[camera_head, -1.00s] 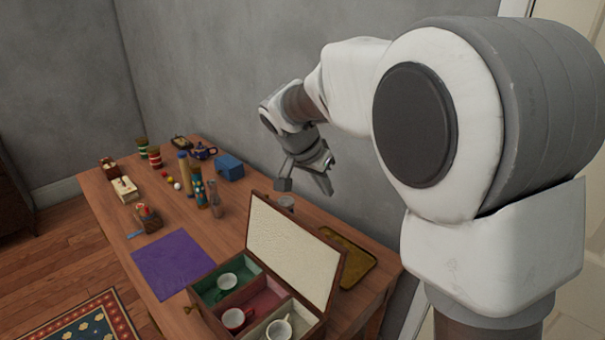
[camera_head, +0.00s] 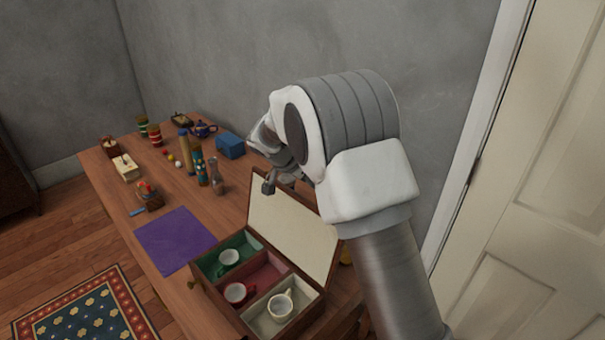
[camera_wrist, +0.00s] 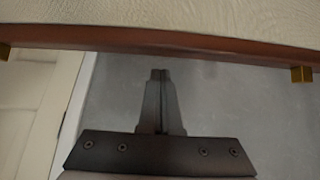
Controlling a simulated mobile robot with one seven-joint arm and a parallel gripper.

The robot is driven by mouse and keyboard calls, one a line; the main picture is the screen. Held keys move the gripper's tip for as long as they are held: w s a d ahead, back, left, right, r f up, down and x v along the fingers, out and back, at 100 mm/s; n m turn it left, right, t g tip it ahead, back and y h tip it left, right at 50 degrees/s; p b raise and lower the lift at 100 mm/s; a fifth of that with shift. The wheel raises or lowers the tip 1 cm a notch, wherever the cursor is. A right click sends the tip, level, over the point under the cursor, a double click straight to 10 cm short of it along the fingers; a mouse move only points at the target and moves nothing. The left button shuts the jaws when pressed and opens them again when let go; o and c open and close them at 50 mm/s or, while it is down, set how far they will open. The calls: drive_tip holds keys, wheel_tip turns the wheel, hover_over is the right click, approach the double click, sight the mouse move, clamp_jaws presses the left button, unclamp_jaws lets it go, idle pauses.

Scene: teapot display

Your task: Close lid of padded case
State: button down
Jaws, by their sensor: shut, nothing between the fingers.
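The padded case (camera_head: 214,286) stands open at the near end of the table, with green, red and cream compartments. Its lid (camera_head: 293,234) is raised, leaning back, with the cream padded lining facing the compartments. My gripper (camera_head: 269,186) is by the lid's upper left edge, partly hidden by my arm. In the wrist view my gripper (camera_wrist: 160,74) is shut and empty. The lid's wooden edge (camera_wrist: 160,40) crosses above the fingertips there, with the padding beyond it and brass fittings near both ends. I cannot tell whether the fingers touch the lid.
A purple cloth (camera_head: 174,240) lies left of the case. Bottles (camera_head: 199,166), a blue box (camera_head: 230,145) and toys stand farther back. The grey wall (camera_head: 300,40) is behind the table.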

drive_tip(key=shift+s+a+f+p, duration=0.15)
drive_tip(key=shift+s+a+f, duration=0.15)
drive_tip(key=shift+s+a, duration=0.25)
drive_tip(key=shift+s+a+f+p, duration=0.15)
drive_tip(key=shift+s+a+f, duration=0.15)
drive_tip(key=shift+s+a, duration=0.2)
